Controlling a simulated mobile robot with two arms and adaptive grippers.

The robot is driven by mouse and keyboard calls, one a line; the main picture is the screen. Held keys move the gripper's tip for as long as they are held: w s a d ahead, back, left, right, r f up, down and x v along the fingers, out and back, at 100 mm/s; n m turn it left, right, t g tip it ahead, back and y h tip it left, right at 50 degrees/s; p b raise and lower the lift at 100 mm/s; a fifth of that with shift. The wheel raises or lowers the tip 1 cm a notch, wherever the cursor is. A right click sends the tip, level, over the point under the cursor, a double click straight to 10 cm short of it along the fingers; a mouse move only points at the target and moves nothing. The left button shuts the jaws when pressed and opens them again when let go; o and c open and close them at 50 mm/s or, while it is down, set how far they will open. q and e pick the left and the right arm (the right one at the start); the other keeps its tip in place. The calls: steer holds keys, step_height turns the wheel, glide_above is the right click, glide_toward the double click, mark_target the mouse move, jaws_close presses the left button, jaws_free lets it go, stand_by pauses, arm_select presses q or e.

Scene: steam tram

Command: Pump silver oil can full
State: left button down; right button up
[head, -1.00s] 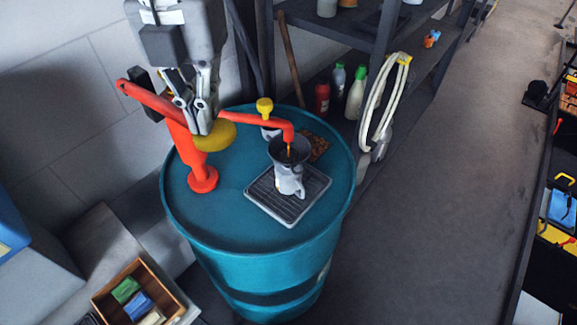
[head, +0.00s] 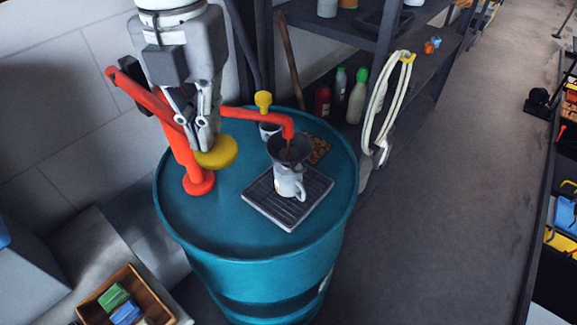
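The silver oil can (head: 289,185) stands upright on a dark grated tray (head: 257,203) on the teal drum (head: 255,243). A dark funnel (head: 303,150) sits in its top, under the end of the red spout (head: 250,115). The red pump (head: 185,160) stands on the drum at the left, its lever (head: 135,88) sloping down to a yellow knob (head: 222,155). My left gripper (head: 203,147) points down at the knob, fingers together, against its left upper side. The exact contact is hidden. The oil level inside the can is not visible. My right gripper is not in view.
A white mug (head: 268,130) and a brown mat (head: 318,148) are behind the can. A wooden box (head: 160,300) is at the lower left. Free floor lies to the right.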

arm_select(q)
steer(key=shift+a+f+b, duration=0.1)
steer(key=shift+f+b, duration=1.9)
steer(key=shift+f, duration=0.35)
step_height(320, 180, up, 16)
steer(key=p, duration=1)
steer(key=shift+r+p, duration=0.15)
steer(key=shift+p, duration=0.15)
steer(key=shift+f+b, duration=4.85)
steer(key=shift+f, duration=0.75)
step_height(320, 180, up, 11)
steer(key=p, duration=0.8)
